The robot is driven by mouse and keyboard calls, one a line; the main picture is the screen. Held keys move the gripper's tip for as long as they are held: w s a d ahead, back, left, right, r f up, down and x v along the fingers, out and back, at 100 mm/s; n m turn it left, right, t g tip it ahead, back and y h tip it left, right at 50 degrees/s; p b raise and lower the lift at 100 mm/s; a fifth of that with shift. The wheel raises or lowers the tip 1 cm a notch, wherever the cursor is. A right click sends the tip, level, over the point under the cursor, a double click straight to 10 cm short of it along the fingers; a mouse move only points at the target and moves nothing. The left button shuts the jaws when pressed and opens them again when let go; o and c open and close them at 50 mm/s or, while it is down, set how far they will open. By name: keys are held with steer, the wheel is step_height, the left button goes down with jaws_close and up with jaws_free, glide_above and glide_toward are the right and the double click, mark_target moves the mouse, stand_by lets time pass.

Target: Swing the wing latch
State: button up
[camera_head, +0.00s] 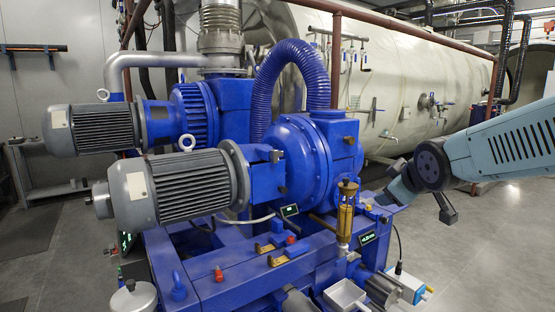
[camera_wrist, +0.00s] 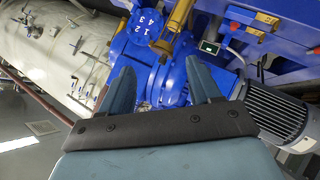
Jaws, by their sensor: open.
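I cannot pick out a wing latch with certainty in either view. The white tank (camera_head: 408,80) carries several small valves and handles (camera_head: 371,111) on its side. They also show in the wrist view on the tank (camera_wrist: 60,50), at upper left. My gripper (camera_wrist: 165,75) is open, with its two fingers apart and nothing seen between them. Beyond the fingers is the blue pump (camera_wrist: 178,72), with a round numbered cap (camera_wrist: 146,27). In the head view my arm comes in from the right, and its end is near the right side of the blue pump (camera_head: 302,150).
Two grey motors (camera_head: 180,185) stick out to the left of the blue machine. A brass-coloured glass oiler (camera_head: 345,218) stands upright at its front right. A ribbed blue hose (camera_head: 284,75) arches above. Grey floor (camera_head: 480,255) is open at the right.

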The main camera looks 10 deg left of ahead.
steer(key=shift+o, duration=0.7)
steer(key=w+a+n+t+y, duration=0.2)
steer(key=w+a+n+y, duration=0.2)
steer(key=w+a+n, duration=0.4)
steer(key=shift+w+a+r+n+t+y, duration=0.3)
steer(key=shift+w+a+r+y, duration=0.15)
steer(key=shift+a, duration=0.55)
steer(key=n+y, duration=0.6)
steer(key=n, duration=0.2)
glide_toward(276, 158)
steer(key=shift+h, duration=0.25)
steer(key=x, duration=0.9)
steer(key=shift+w+a+r, duration=0.1)
steer(key=shift+a+r, duration=0.1)
steer(key=shift+r, duration=0.05)
steer(key=shift+f, duration=0.1)
steer(key=c, duration=1.1)
